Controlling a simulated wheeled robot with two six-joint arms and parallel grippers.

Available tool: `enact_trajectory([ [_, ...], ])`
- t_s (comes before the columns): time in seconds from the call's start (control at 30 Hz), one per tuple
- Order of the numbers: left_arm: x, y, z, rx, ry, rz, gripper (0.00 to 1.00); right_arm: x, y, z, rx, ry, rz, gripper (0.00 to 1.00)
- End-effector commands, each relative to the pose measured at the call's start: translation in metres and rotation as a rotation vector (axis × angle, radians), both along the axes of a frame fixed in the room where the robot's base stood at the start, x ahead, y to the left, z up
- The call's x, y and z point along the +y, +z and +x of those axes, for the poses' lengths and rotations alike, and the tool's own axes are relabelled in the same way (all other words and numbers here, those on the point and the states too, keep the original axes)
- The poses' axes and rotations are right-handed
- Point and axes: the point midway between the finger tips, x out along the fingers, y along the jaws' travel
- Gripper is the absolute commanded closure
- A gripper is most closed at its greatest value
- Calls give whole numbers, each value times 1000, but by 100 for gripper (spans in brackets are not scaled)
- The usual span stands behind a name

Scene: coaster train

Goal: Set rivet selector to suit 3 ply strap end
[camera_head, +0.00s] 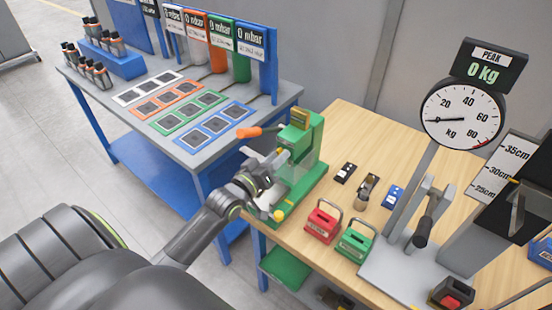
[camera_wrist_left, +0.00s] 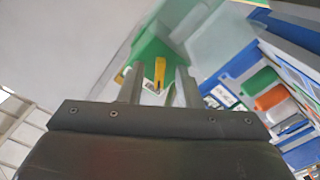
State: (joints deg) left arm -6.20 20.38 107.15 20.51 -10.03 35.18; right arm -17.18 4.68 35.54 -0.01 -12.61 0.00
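A green press (camera_head: 305,160) with an orange-handled lever (camera_head: 250,132) and a clear guard stands at the left end of the wooden bench. My left gripper (camera_head: 281,158) is at the press's left side. In the left wrist view, its two fingers (camera_wrist_left: 160,88) are apart, with a narrow yellow piece (camera_wrist_left: 160,72) of the green press between them and gaps on both sides. Whether it touches a finger cannot be told. I cannot read any ply marking or the selector's setting. My right gripper is not in view.
A red block (camera_head: 321,225) and a green block (camera_head: 354,243) with handles stand right of the press. Behind them lie small black and blue pieces. A dial gauge (camera_head: 463,112) reading 0 kg stands at right. A blue table (camera_head: 284,92) with coloured mats is at left.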

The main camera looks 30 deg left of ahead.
Motion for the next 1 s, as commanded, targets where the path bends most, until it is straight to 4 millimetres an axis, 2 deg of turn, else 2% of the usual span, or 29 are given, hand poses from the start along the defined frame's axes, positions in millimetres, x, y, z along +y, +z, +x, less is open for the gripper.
enact_trajectory([
  [0.2, 0, 0, 0, 0, 0, 0, 69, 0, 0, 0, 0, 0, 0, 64],
  [0.47, 0, 0, 0, 0, 0, 0, 100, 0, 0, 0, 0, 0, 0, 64],
  [0.77, 0, 0, 0, -1, 0, 13, 100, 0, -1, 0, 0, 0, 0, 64],
  [1.0, 0, -2, 0, -7, -1, 106, 100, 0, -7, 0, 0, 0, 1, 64],
])
